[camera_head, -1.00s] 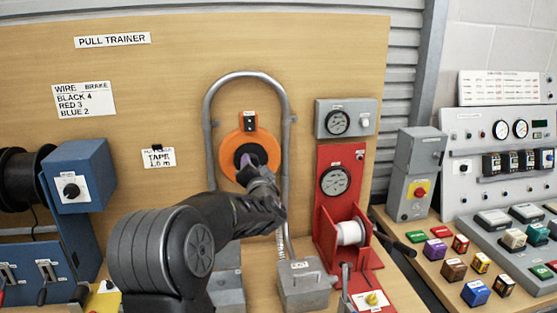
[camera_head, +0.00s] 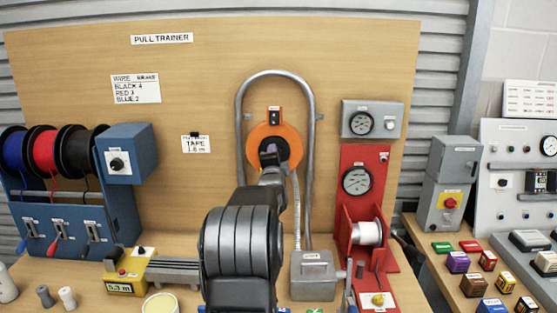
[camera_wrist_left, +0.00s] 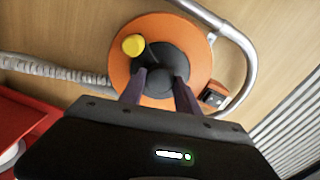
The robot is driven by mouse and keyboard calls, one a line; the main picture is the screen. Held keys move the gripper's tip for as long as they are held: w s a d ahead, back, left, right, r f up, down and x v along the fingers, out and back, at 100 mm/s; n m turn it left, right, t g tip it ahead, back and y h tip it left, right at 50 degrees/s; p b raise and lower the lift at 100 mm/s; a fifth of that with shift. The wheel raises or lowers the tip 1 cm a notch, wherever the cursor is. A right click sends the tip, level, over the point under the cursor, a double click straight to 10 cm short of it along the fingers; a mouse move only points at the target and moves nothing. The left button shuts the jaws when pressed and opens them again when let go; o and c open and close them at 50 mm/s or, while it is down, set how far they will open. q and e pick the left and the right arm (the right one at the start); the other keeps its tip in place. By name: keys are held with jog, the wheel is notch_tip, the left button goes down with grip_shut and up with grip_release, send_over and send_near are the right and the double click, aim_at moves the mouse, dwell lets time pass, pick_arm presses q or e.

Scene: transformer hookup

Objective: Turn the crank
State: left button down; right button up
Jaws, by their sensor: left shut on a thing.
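The orange reel disc (camera_head: 289,135) is mounted on the wooden board inside a grey bent pipe. It also shows in the left wrist view (camera_wrist_left: 198,62), with a dark centre piece (camera_wrist_left: 172,60) and a yellow knob (camera_wrist_left: 133,44) at its upper left. My left gripper (camera_head: 268,158) reaches up to the disc's centre. In the left wrist view, its two purple-grey fingers (camera_wrist_left: 163,85) are on either side of the dark centre piece, shut on it. The exact contact is partly hidden. My right gripper is not in view.
The grey pipe (camera_head: 241,115) arches closely around the disc. A grey box (camera_head: 313,278) stands below right, beside a red stand with a gauge and white spool (camera_head: 369,233). A blue wire rack (camera_head: 70,225) and a yellow meter (camera_head: 125,287) are to the left.

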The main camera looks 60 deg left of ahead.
pick_arm(q)
jog(key=shift+w+d, duration=0.1)
jog(key=c, duration=0.9)
grip_release()
jog(key=b+v, duration=0.1)
jog(key=v, duration=0.6)
jog(key=shift+s+d, duration=0.25)
jog(key=shift+d, duration=0.05)
